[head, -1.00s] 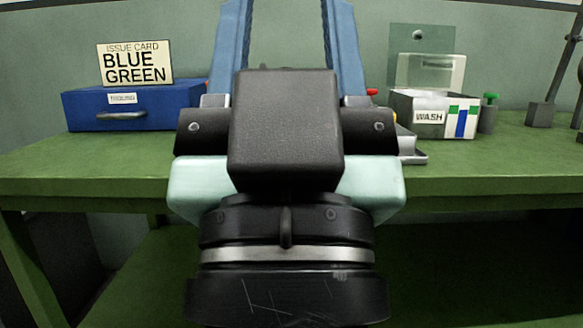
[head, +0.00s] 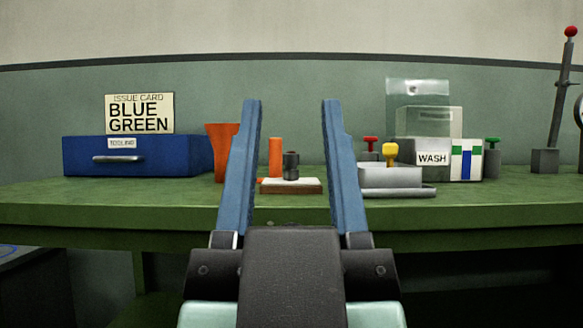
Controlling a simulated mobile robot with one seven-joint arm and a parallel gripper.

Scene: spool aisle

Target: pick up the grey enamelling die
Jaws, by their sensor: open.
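A small dark grey cylindrical piece (head: 290,166), which looks like the grey enamelling die, stands upright on a low pale-topped brown block (head: 293,187) on the bench. My gripper (head: 291,103) is open and empty. Its two blue fingers rise in the picture on either side of the grey piece, with a clear gap around it. The fingers seem nearer to the camera than the piece, and I see no contact.
An orange cylinder (head: 275,157) stands just left of the grey piece. An orange flared piece (head: 219,152) is partly behind the left finger. Right are a grey box with a yellow knob (head: 390,177) and the WASH box (head: 432,158). The blue TOOLING box (head: 140,157) stands left on the green bench (head: 100,205).

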